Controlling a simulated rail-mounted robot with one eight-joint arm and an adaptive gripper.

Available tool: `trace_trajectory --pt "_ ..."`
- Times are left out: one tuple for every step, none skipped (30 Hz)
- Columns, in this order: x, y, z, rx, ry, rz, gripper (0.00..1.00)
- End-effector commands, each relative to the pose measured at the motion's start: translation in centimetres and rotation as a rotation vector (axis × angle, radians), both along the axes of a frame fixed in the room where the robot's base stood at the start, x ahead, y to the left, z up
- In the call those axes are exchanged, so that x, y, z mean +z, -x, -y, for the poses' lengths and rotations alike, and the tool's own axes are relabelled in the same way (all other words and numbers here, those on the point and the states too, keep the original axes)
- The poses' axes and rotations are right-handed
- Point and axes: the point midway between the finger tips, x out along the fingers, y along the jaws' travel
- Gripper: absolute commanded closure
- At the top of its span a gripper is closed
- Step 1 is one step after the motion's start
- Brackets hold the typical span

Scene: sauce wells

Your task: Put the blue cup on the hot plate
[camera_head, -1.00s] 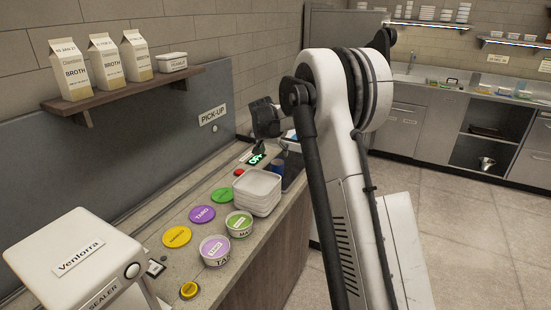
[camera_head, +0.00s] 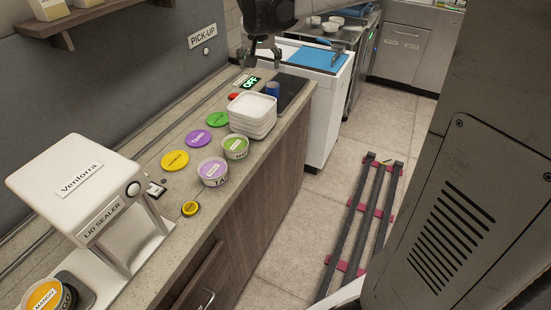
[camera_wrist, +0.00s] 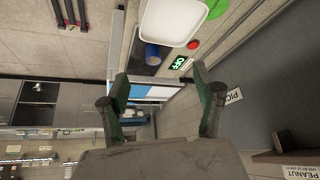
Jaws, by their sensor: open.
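The small blue cup (camera_head: 273,89) stands at the far end of the counter, behind the stack of white trays. It also shows in the wrist view (camera_wrist: 152,54). A flat dark plate (camera_head: 292,92), which looks like the hot plate, lies at the counter end. The cup is at the plate's left edge; I cannot tell whether it rests on it or beside it. A green "OFF" display (camera_head: 251,82) is to the left. My gripper (camera_head: 262,62) is open and empty, appearing above and beyond the cup. Its spread fingers (camera_wrist: 160,88) show in the wrist view.
White trays (camera_head: 252,127) are stacked close to the cup. Labelled tubs (camera_head: 213,180), coloured lids (camera_head: 175,160) and a lid sealer (camera_head: 75,185) stand nearer on the counter. A white unit with a blue top (camera_head: 318,57) stands beyond the counter end.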

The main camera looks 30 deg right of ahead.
Motion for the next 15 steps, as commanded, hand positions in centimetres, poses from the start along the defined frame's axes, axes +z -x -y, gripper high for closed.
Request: trace_trajectory --pt "0.5 1.9 -0.8 0.024 0.000 0.002 0.36" --pt "0.7 2.9 -1.3 0.035 0.001 0.004 0.36" --pt "1.0 4.3 -1.8 0.055 0.002 0.005 0.36" --pt "1.1 5.3 -2.2 0.068 0.002 0.008 0.36" --pt "1.2 6.2 -2.6 0.081 0.002 0.009 0.36" --pt "1.4 7.6 -3.2 0.101 0.003 0.012 0.36" --pt "1.4 8.5 -3.6 0.114 0.003 0.014 0.36" --pt "1.5 9.5 -4.0 0.128 0.005 0.016 0.36" --pt "1.5 10.9 -4.5 0.146 0.006 0.019 0.36" --pt "1.4 11.9 -4.8 0.159 0.006 0.020 0.36" --pt "1.4 12.9 -5.2 0.172 0.007 0.022 0.36" --pt "1.2 14.2 -5.7 0.189 0.008 0.025 0.36" --pt "1.1 15.2 -6.0 0.203 0.010 0.028 0.36" --pt "0.9 16.2 -6.3 0.216 0.010 0.030 0.36" --pt "0.7 17.5 -6.8 0.234 0.011 0.035 0.36"
